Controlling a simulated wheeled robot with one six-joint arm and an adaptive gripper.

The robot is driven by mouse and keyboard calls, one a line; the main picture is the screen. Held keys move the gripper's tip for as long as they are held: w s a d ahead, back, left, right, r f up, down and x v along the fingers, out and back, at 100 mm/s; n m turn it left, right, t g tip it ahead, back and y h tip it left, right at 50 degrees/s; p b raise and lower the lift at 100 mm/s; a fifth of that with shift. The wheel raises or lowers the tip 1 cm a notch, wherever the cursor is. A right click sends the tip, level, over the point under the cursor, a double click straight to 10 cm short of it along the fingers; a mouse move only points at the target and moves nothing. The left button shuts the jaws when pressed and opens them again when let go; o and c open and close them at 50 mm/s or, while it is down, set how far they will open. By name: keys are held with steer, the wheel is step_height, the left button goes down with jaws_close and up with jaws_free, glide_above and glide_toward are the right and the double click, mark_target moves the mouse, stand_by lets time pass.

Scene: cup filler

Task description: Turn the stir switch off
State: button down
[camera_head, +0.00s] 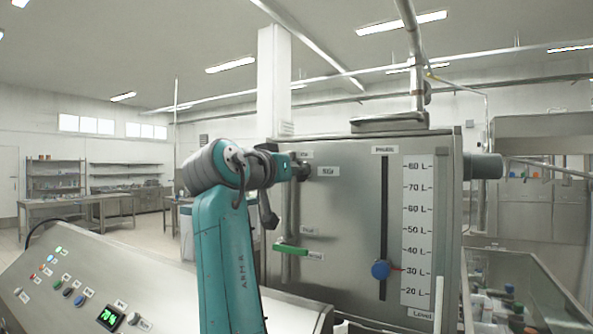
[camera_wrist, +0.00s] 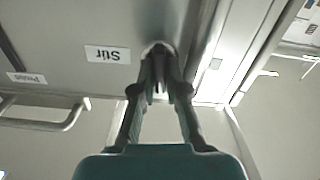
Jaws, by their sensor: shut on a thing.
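The stir switch (camera_wrist: 158,46) is a small round metal knob on the front of the steel tank, beside an upside-down "Stir" label (camera_wrist: 108,54) in the wrist view. My gripper (camera_wrist: 160,84) is shut on the switch, its two fingers meeting at it. The fingers hide most of the switch, so its setting cannot be told. The arm partly covers that side.
A green-handled lever (camera_head: 291,248) sits lower on the tank. A blue knob (camera_head: 380,270) rides in a vertical slot beside a litre scale (camera_head: 417,230). A sloped console (camera_head: 160,270) with buttons and a lit display stands at left. A glass-sided bin (camera_head: 540,305) is at right.

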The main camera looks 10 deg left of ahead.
steer(key=shift+a+f+n, duration=0.15)
steer(key=shift+n, duration=3.9)
steer(key=shift+a+f+n, duration=0.1)
steer(key=shift+n, duration=3.95)
steer(key=shift+w, duration=0.1)
steer(key=c, duration=1.2)
jaws_free()
steer(key=v, duration=1.2)
